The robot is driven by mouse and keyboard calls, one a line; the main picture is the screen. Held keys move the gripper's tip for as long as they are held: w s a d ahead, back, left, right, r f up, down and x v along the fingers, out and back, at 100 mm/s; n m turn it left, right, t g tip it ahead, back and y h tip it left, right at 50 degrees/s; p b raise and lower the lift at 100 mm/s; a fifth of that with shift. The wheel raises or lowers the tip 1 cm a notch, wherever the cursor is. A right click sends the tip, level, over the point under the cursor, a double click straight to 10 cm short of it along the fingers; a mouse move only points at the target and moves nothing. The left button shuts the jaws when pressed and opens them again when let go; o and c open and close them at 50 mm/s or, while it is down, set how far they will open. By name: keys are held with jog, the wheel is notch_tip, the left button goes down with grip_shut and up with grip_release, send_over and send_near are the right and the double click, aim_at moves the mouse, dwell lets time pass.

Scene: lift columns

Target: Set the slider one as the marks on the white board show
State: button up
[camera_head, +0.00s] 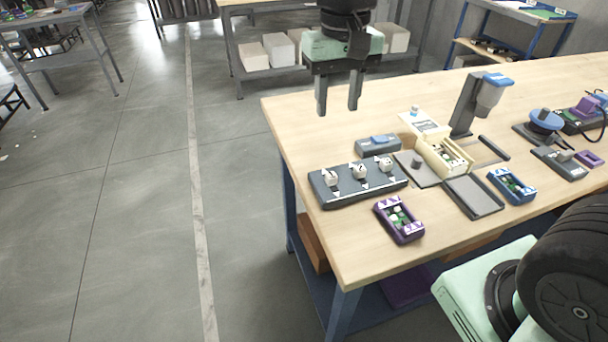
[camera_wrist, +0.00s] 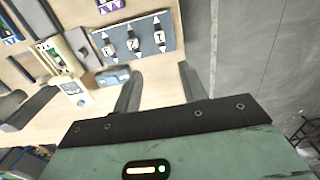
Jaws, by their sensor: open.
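A dark grey slider panel (camera_head: 345,191) lies near the table's left edge, with three white numbered knobs in slots with white pointers. The left knob (camera_head: 332,178), which seems to read 1, the middle knob (camera_head: 360,171) and the right knob (camera_head: 386,164) stand in a row. The panel (camera_wrist: 121,32) also shows at the top of the wrist view. A small white board (camera_head: 428,124) lies behind the panel; its marks are too small to read. My gripper (camera_head: 338,107) is open and empty, above and behind the panel, touching nothing.
A grey-blue box (camera_head: 378,145) sits just behind the panel, and a purple-rimmed tray (camera_head: 399,220) in front. A cream box (camera_head: 443,156), a grey tray (camera_head: 473,196), a blue tray (camera_head: 512,186) and a tall grey stand (camera_head: 465,105) fill the right side. The table's left edge is close.

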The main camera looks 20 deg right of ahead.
aim_at(332, 174)
notch_tip(332, 174, down, 17)
jog(key=shift+s+r, duration=0.1)
jog(key=shift+r, duration=0.1)
dwell(0.3)
